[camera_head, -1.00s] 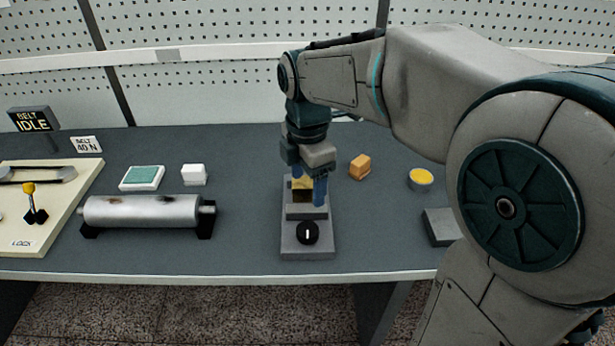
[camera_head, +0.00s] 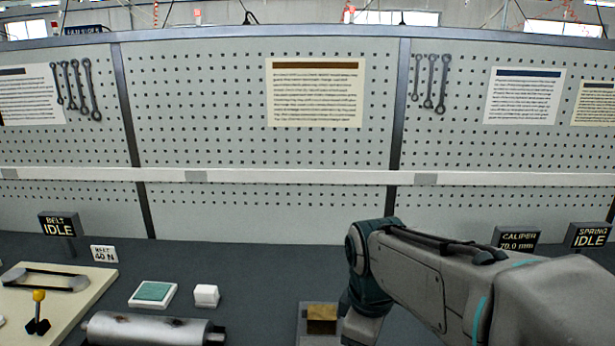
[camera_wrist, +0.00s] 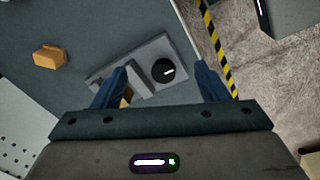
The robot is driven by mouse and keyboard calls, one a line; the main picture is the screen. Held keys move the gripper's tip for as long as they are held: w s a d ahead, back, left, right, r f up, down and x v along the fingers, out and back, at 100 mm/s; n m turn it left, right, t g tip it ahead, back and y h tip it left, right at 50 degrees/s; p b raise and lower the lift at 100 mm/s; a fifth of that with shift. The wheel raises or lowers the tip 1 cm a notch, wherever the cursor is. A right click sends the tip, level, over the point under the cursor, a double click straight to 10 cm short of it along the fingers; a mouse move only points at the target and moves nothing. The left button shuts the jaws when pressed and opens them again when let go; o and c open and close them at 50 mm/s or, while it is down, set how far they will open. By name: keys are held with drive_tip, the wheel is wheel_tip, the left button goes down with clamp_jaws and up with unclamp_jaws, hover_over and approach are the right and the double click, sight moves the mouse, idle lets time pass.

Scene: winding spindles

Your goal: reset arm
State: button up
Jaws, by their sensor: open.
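My gripper (camera_wrist: 162,85) shows in the wrist view with its two blue fingers spread wide and nothing between them. It hangs above the grey fixture (camera_wrist: 180,50) with the black dial (camera_wrist: 163,71). A brass-coloured block on the fixture is partly hidden behind the left finger in the wrist view; the block (camera_head: 321,318) also shows at the bottom of the head view. In the head view my arm comes in from the lower right, and the fingers are out of frame.
An orange block (camera_wrist: 49,57) lies on the bench beside the fixture. A metal roller (camera_head: 150,330), a green-topped pad (camera_head: 153,293), a white cube (camera_head: 206,295) and the belt board (camera_head: 90,287) are at left. Caliper (camera_head: 517,238) and spring (camera_head: 588,236) signs stand at right.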

drive_tip(key=s+d+f+m+t, duration=0.1)
drive_tip(key=s+d+f+m, duration=0.2)
drive_tip(key=m, duration=0.9)
drive_tip(key=s+d, duration=0.2)
drive_tip(key=s, duration=0.2)
drive_tip(key=shift+d+t, duration=0.3)
drive_tip(key=shift+s+f, duration=0.1)
